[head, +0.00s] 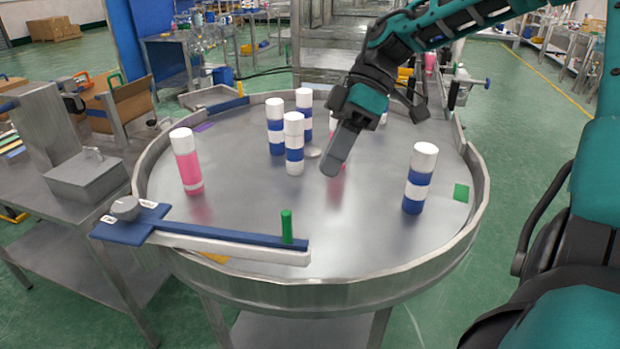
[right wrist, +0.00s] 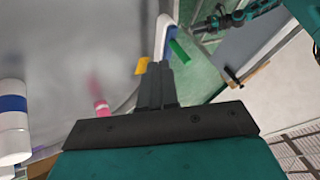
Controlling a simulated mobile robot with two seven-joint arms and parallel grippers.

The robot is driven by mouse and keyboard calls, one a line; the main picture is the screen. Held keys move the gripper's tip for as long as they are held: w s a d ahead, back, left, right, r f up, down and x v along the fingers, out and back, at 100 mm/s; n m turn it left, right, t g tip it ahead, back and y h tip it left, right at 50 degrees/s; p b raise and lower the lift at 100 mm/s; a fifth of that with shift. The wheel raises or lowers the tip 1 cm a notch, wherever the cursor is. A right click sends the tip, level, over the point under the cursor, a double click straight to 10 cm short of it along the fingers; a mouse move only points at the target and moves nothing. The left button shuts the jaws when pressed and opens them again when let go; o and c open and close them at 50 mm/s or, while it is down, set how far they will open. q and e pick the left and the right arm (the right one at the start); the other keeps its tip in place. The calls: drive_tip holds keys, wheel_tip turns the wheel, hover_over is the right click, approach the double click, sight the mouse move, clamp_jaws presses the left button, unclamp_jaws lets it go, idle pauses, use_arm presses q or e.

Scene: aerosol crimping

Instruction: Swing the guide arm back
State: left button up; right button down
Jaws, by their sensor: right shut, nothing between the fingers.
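The guide arm (head: 235,239) is a blue and white bar with an upright green peg (head: 287,226) near its free end. It reaches from a blue pivot block with a grey knob (head: 125,208) at the rim, over the front left of the round table. My right gripper (head: 331,166) is shut and empty above the middle of the table, behind and apart from the peg. The guide arm (right wrist: 163,36) and peg (right wrist: 179,52) show beyond the fingers in the right wrist view. Part of my left arm (right wrist: 240,17) shows there; its fingers are unclear.
The round metal table has a raised rim (head: 330,293). A pink can (head: 187,162) stands left, several blue-and-white cans (head: 294,145) behind, and another (head: 419,180) at right. A green patch (head: 461,192) lies at right. The surface between peg and right can is clear.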

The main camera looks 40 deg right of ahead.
drive_tip(key=shift+s+v, duration=0.15)
drive_tip(key=shift+v, duration=0.9)
drive_tip(key=shift+s+v, duration=0.2)
drive_tip(key=shift+v, duration=0.9)
drive_tip(key=shift+f, duration=0.1)
